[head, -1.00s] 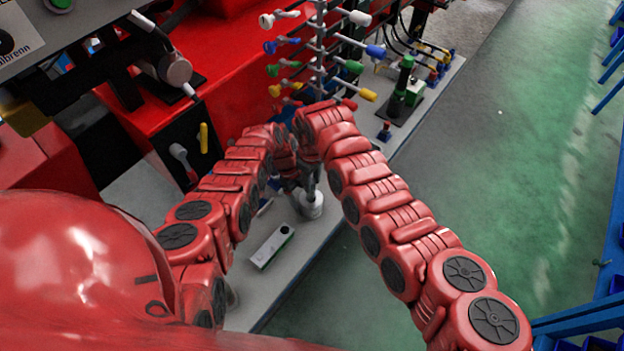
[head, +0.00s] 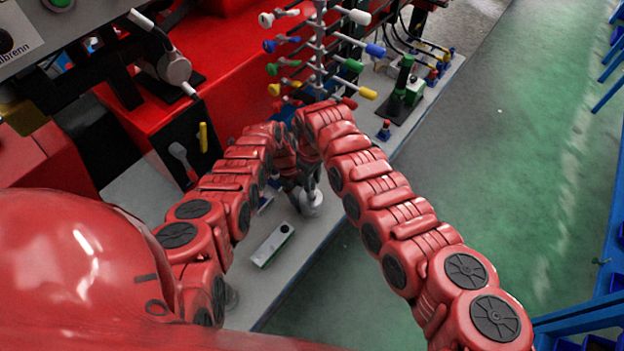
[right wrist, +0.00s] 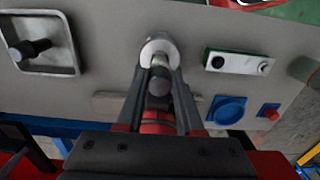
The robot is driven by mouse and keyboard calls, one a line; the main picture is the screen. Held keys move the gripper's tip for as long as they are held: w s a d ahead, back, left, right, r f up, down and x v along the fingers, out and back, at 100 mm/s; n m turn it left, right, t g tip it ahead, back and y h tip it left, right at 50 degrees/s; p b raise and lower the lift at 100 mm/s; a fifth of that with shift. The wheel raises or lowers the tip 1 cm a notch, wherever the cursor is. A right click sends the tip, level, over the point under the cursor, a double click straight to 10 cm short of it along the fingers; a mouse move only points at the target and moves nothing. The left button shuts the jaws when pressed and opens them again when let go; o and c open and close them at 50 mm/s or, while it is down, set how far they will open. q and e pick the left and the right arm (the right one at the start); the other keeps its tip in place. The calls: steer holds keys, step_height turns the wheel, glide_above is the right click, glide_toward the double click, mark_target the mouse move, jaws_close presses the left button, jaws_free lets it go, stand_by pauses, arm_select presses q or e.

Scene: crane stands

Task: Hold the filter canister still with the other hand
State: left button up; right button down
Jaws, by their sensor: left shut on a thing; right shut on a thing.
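The filter canister (head: 314,208) is a small pale cylinder on the grey bench top, below my two gripper ends in the head view. In the right wrist view its pale round top (right wrist: 160,45) shows between my fingertips, with a darker grey knob (right wrist: 159,82) nearer the camera. My right gripper (head: 310,187) is shut on the canister; its dark fingers (right wrist: 157,75) flank it in the wrist view. My left gripper (head: 293,188) is close beside, shut at the canister. The arms and fingers crowd together and hide the exact contact.
A pale box with a dark round spot (head: 272,245) lies on the bench nearby. A rack of coloured handles (head: 318,50) and a green-black post (head: 401,75) stand behind.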

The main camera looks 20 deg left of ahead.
stand_by(0.5)
steer(key=shift+s+a+f+m, duration=0.1)
steer(key=shift+m, duration=1.2)
stand_by(1.4)
steer(key=shift+r, duration=0.3)
stand_by(4.5)
